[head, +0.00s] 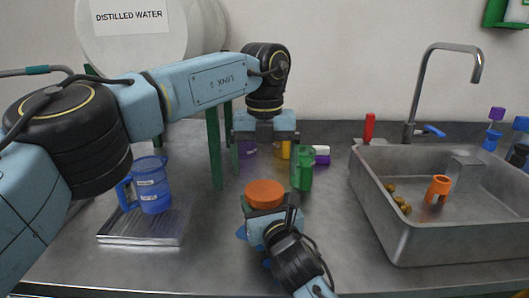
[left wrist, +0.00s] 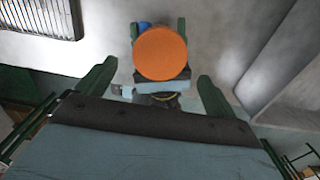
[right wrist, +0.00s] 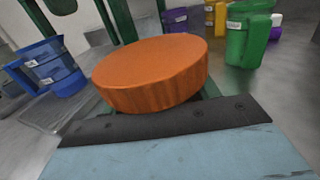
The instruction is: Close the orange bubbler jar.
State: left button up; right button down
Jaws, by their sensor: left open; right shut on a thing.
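A thick round orange lid-like disc (head: 264,193) sits in front of my right gripper (left wrist: 158,30), between its fingers in the left wrist view. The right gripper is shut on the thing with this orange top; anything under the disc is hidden. In the right wrist view the disc (right wrist: 152,72) fills the middle. My left gripper (head: 264,160) hangs above and behind the disc, open and empty, fingers pointing down. In the left wrist view the disc (left wrist: 160,53) lies between its spread fingers, apart from them. A small orange vessel (head: 437,188) stands in the sink.
A blue jug (head: 151,186) stands on a ridged metal plate (head: 125,240) at left. A green jar (head: 306,172) stands close behind the disc at right. The sink (head: 440,240) is on the right. A green stand leg (head: 213,148) rises beside the left gripper.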

aim_at(264, 189)
pick_arm(q)
notch_tip(264, 189, down, 6)
jog(key=shift+r, duration=0.15)
dwell(0.3)
jog(key=c, duration=1)
jog(key=o, duration=1.1)
jog(key=shift+c, duration=0.2)
jog(key=shift+r, duration=0.1)
jog(key=shift+r, duration=2.2)
jog(key=shift+c, duration=0.3)
